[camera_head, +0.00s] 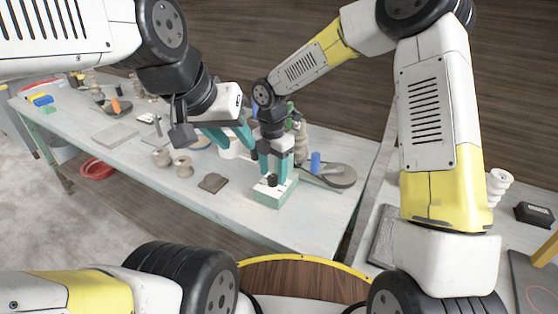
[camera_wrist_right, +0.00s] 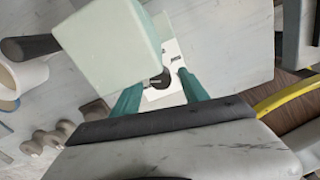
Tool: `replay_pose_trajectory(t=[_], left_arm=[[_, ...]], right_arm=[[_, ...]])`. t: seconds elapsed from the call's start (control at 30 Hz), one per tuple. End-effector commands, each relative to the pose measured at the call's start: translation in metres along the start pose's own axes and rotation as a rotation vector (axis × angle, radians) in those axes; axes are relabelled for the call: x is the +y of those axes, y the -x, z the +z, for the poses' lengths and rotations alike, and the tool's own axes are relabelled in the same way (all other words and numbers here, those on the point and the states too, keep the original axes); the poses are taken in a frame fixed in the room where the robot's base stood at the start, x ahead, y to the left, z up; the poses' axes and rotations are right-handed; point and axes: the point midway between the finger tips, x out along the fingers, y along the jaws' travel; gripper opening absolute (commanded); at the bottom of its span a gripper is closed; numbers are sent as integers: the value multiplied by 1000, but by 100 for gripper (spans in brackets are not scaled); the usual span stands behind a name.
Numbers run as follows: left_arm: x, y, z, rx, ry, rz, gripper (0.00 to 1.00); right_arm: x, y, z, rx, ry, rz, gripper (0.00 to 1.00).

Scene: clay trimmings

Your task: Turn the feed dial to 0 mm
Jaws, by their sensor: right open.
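The feed dial is a dark round knob (camera_wrist_right: 160,78) on a white plate of a pale green machine block (camera_wrist_right: 112,50). In the head view the block (camera_head: 270,198) stands near the table's front edge, with the dark knob (camera_head: 272,180) on it. My right gripper (camera_head: 275,165) is over the block, its open teal fingers on either side of the knob in the right wrist view (camera_wrist_right: 163,84). I cannot tell whether they touch it. The dial's scale and setting are too small to read. My left gripper (camera_head: 238,138) is open above the table, to the left of the right gripper.
Pale spools (camera_head: 182,167) and a brown slab (camera_head: 212,183) lie left of the block. A blue cylinder (camera_head: 315,161) stands by a dark round disc (camera_head: 340,176) on the right. The pale table (camera_head: 235,205) is bare in front.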

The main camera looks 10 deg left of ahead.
Motion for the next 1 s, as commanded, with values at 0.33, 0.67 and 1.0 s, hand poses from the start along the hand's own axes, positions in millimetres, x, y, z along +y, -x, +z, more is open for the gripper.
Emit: replay_pose_trajectory(t=[0.33,0.67,1.0], left_arm=[[0,0,0,0,0,0,36],[0,0,0,0,0,0,36],[0,0,0,0,0,0,36]], right_arm=[[0,-8,0,0,-1,0,52],[0,-8,0,0,-1,0,0],[0,-8,0,1,51,1,0]])
